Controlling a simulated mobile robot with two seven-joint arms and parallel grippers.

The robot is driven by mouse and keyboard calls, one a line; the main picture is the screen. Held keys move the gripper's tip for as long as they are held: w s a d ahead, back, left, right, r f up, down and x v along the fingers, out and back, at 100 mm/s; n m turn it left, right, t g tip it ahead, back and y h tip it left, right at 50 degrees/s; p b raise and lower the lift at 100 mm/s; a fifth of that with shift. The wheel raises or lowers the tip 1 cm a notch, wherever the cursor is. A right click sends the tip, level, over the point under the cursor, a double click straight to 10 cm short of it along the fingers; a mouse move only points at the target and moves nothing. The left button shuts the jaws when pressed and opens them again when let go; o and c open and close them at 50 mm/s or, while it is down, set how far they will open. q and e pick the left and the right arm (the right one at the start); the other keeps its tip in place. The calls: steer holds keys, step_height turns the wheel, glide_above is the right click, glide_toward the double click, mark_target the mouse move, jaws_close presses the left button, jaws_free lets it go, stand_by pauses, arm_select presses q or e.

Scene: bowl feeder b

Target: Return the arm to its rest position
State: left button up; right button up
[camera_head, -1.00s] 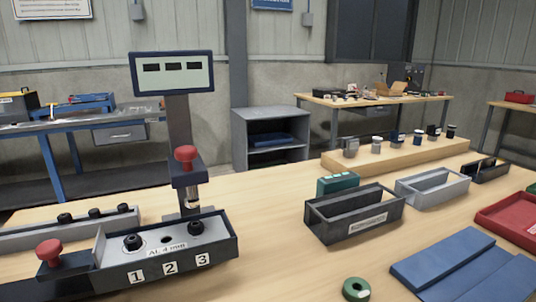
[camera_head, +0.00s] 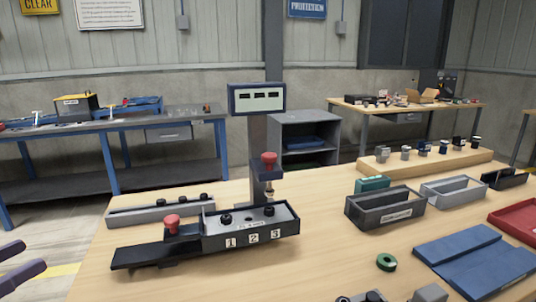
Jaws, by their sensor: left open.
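My left gripper (camera_head: 34,256) shows at the lower left edge of the view. Its two purple-grey fingers are apart, with nothing between them. It is to the left of the wooden table (camera_head: 340,235), apart from the fixture (camera_head: 250,238) there. Most of my left arm is outside the picture. My right gripper is not seen.
The dark fixture carries a red knob (camera_head: 172,222), black parts and a screen (camera_head: 257,98) on a post. A black bin (camera_head: 384,208), grey bin (camera_head: 453,191), blue mat (camera_head: 470,258) and green ring (camera_head: 386,262) lie to the right. Small grey parts show at the bottom edge.

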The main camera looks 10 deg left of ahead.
arm_select(q)
steer(key=d+f+g, duration=0.5)
steer(key=d+f, duration=0.3)
steer(key=d, duration=0.5)
steer(key=s+d+g+y, duration=0.2)
steer(key=s+d+g, duration=0.25)
steer(key=d, duration=0.45)
steer(key=s+a+r+g+y+p, duration=0.2)
steer(key=s+r+g+p, duration=0.15)
steer(key=s+r, duration=0.3)
step_height(320, 180, up, 35)
steer(key=p, duration=3.5)
steer(key=shift+d+r+n+g, duration=0.15)
steer(key=shift+r+n+g, duration=0.05)
steer(key=shift+n+g, duration=0.1)
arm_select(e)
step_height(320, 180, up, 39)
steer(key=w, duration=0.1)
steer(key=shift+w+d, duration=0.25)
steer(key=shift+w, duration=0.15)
arm_select(q)
steer(key=shift+w, duration=0.1)
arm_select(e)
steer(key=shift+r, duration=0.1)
